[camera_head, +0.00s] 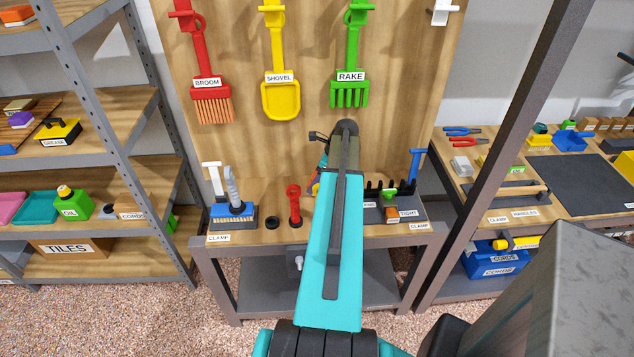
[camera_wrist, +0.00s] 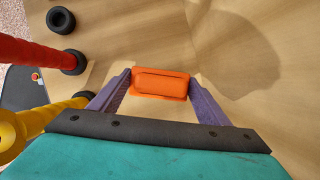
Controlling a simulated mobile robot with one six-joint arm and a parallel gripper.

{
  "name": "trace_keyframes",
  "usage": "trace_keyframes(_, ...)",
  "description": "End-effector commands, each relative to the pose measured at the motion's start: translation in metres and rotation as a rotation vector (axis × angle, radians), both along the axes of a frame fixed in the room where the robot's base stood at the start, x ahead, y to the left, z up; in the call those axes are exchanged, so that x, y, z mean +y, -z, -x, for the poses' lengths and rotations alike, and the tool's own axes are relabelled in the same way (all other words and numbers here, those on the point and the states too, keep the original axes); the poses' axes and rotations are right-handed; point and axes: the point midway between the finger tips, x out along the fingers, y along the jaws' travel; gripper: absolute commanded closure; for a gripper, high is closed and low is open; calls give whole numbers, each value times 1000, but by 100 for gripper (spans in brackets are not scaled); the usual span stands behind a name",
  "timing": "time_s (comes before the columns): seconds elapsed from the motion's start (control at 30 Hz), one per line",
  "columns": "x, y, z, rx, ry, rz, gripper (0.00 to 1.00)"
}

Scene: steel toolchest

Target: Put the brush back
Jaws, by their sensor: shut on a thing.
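My gripper (camera_wrist: 160,92) has its two purple fingers shut on an orange piece (camera_wrist: 160,83) with rounded edges, above the wooden worktop. Whether this piece is part of a brush cannot be told. In the head view my teal arm hides most of the gripper and what it holds.
A yellow handle (camera_wrist: 45,117) stands close left of my fingers. An empty black ring (camera_head: 272,222) lies on the bench. A dark rack (camera_head: 385,187) is at right. The red broom (camera_head: 211,103), yellow shovel (camera_head: 280,98) and green rake (camera_head: 350,92) hang on the backboard.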

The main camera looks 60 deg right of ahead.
Motion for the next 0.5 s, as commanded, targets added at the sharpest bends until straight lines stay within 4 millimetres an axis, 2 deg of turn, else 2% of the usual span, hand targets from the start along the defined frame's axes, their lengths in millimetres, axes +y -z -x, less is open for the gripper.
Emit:
trace_keyframes(0.2,0,17,0,0,0,0,48)
trace_keyframes(0.47,0,20,1,0,0,0,48)
trace_keyframes(0.5,0,20,1,0,0,0,28)
